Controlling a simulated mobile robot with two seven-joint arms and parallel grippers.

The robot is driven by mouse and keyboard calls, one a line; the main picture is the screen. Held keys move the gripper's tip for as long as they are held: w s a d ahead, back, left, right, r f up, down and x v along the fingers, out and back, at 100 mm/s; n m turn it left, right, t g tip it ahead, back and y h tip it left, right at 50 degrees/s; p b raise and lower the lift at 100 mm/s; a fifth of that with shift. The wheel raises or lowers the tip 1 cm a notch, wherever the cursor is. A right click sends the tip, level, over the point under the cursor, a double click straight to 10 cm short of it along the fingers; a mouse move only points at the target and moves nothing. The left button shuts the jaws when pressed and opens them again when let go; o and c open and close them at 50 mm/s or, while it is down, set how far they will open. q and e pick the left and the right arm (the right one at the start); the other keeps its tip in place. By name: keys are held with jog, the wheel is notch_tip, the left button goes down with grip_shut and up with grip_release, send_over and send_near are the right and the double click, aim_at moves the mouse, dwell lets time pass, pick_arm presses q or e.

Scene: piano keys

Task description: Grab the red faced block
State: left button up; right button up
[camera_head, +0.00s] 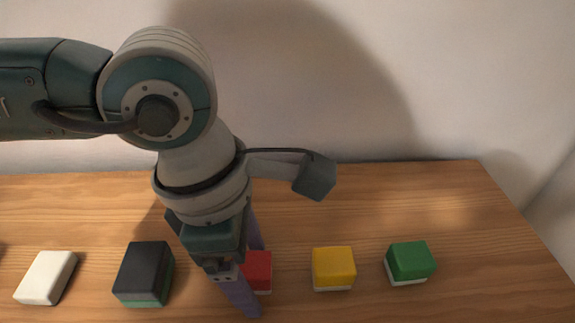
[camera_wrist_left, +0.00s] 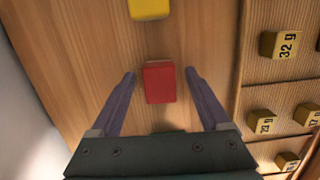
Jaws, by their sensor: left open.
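The red faced block (camera_head: 258,271) sits on the wooden table, partly hidden behind my left gripper in the head view. Its face is red with a pale lower edge. In the left wrist view the red block (camera_wrist_left: 160,82) lies between the two purple fingers, with a gap on each side. My left gripper (camera_head: 255,280) is open, pointing down at the block; its fingers also show in the left wrist view (camera_wrist_left: 160,84). The fingers do not appear to touch the block. My right gripper is not in view.
A yellow block (camera_head: 333,267) and a green block (camera_head: 409,261) stand to the right. A black-topped block (camera_head: 143,272) and a white block (camera_head: 46,277) are to the left. Yellow number-marked blocks (camera_wrist_left: 280,44) lie past a ledge in the wrist view. A wall stands behind the table.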

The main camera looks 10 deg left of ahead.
pick_arm(q)
grip_shut()
dwell(0.6)
jog(key=shift+r, duration=0.15)
